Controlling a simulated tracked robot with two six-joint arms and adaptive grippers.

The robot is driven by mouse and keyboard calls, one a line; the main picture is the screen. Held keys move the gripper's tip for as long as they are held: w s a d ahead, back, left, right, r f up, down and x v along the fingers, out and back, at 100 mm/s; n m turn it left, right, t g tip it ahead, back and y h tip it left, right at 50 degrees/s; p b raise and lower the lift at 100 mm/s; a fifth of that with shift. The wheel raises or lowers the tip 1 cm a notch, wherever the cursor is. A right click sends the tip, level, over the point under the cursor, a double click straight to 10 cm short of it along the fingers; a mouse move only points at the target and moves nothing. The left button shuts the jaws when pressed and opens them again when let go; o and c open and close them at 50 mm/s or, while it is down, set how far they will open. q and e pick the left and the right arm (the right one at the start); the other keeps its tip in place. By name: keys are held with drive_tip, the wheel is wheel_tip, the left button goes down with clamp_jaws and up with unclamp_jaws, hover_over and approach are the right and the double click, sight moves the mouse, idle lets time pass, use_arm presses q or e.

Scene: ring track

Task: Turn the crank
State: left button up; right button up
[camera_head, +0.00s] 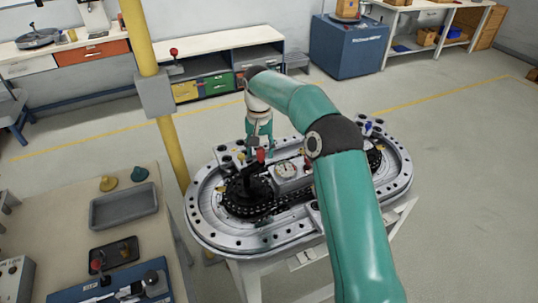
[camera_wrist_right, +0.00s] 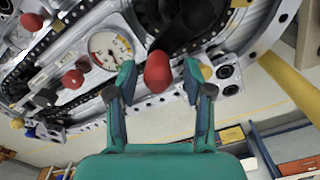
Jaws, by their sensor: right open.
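The crank shows as a black arm (camera_wrist_right: 190,28) with a red knob (camera_wrist_right: 157,72) in the right wrist view. In the head view the red knob (camera_head: 261,155) stands above a black sprocket (camera_head: 247,190) at the left end of the oval ring track (camera_head: 205,228). My right gripper (camera_wrist_right: 160,66) is open, with one finger on each side of the red knob; contact is not clear. In the head view my right gripper (camera_head: 257,145) is small and partly merges with the crank behind it. My left gripper is in neither view.
A round gauge (camera_wrist_right: 108,50) and other red knobs (camera_wrist_right: 72,78) sit close by on the track. A yellow post (camera_head: 158,100) stands left of the track. A workbench with a grey tray (camera_head: 123,205) is at the left. Open floor lies to the right.

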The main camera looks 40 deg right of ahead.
drive_tip(key=shift+f, duration=0.9)
drive_tip(key=shift+c, duration=0.2)
clamp_jaws()
